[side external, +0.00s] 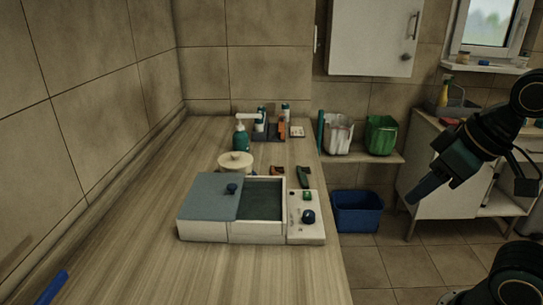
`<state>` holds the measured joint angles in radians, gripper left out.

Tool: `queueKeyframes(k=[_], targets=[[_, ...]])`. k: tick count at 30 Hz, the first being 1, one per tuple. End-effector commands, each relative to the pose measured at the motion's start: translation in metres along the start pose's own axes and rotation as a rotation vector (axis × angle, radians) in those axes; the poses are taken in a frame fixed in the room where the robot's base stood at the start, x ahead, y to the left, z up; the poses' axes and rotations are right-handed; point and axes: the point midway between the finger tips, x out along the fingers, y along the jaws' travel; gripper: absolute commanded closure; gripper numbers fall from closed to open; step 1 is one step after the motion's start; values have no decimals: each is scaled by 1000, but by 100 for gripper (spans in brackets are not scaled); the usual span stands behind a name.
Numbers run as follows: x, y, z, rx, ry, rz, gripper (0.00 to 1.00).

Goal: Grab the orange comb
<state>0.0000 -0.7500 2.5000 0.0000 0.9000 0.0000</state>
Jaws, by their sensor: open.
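A narrow upright orange item (282,130), which may be the orange comb, stands in a dark caddy (272,137) towards the back of the wooden counter. It is small, and its teeth cannot be made out. A small orange-brown item (277,170) also lies on the counter behind the basin box; its shape is unclear. My gripper (416,196) hangs in the air at the right, beyond the counter's right edge. It points down and left, is open and is well apart from both items.
A white basin box (204,229) with a sliding blue-grey lid (209,195) and a control panel (308,232) stands mid-counter. A teal pump bottle (241,140), a round cream-lidded vessel (235,161) and a dark green item (303,177) are behind it. The front counter is mostly clear.

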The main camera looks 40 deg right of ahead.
Motion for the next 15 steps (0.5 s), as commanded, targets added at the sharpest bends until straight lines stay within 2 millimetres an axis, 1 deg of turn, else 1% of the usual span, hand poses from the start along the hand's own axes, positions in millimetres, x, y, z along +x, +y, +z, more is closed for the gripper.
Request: queueKeyframes(k=[5, 8, 11, 15], targets=[[0, 0, -2, 2, -1, 0, 55], [-2, 0, -7, 10, -6, 1, 55], [-4, 1, -18, 24, -19, 2, 55], [-6, 2, -41, 58, -45, 5, 55]])
